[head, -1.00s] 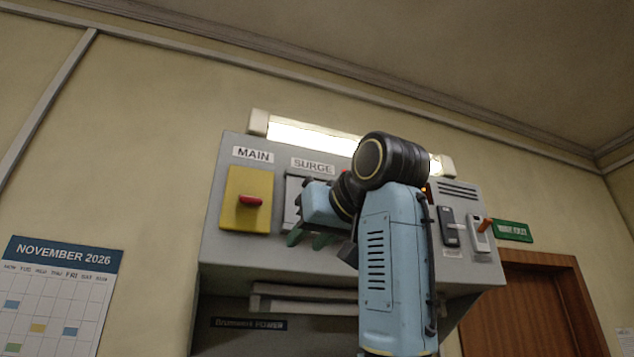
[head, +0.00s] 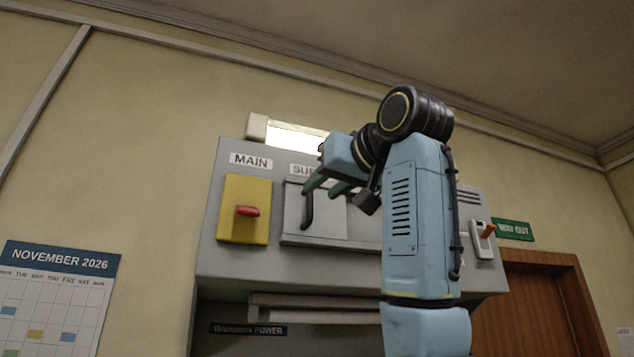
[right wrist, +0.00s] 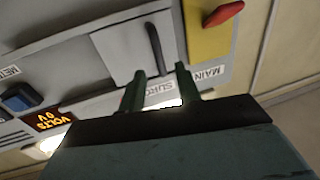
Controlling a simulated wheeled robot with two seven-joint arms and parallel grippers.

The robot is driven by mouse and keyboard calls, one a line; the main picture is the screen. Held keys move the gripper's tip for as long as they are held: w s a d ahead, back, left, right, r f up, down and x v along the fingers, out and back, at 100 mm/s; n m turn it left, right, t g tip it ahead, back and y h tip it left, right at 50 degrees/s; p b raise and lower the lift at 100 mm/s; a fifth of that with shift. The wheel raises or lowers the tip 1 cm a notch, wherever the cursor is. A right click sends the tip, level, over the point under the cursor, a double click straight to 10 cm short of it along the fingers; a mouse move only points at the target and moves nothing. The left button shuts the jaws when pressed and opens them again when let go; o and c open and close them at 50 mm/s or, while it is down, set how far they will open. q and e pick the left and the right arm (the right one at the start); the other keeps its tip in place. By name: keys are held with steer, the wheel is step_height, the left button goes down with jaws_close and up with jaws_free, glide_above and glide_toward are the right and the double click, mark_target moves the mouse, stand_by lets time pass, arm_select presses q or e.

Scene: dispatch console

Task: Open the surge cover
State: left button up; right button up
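The surge cover (head: 328,220) is a flat grey panel under the SURGE label, and it looks closed. It also shows upside down in the right wrist view (right wrist: 120,48). Its upright dark handle (head: 308,211) appears near my fingers in the right wrist view (right wrist: 153,45). My right gripper (head: 319,189) is in front of the cover's upper part, with its green fingers apart. In the right wrist view the fingertips (right wrist: 160,70) stand either side of the handle's near end; I cannot tell whether they touch it. My left gripper is not in view.
The yellow MAIN panel with a red lever (head: 247,211) is left of the cover. My right arm hides much of the console's right side. A switch (head: 482,240) shows at the far right. The right wrist view shows a lit volts display (right wrist: 47,119) and a blue button (right wrist: 19,102).

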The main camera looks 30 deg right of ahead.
mark_target(312, 196)
steer(key=shift+w+p, duration=0.45)
steer(key=shift+w, duration=1.3)
jaws_close()
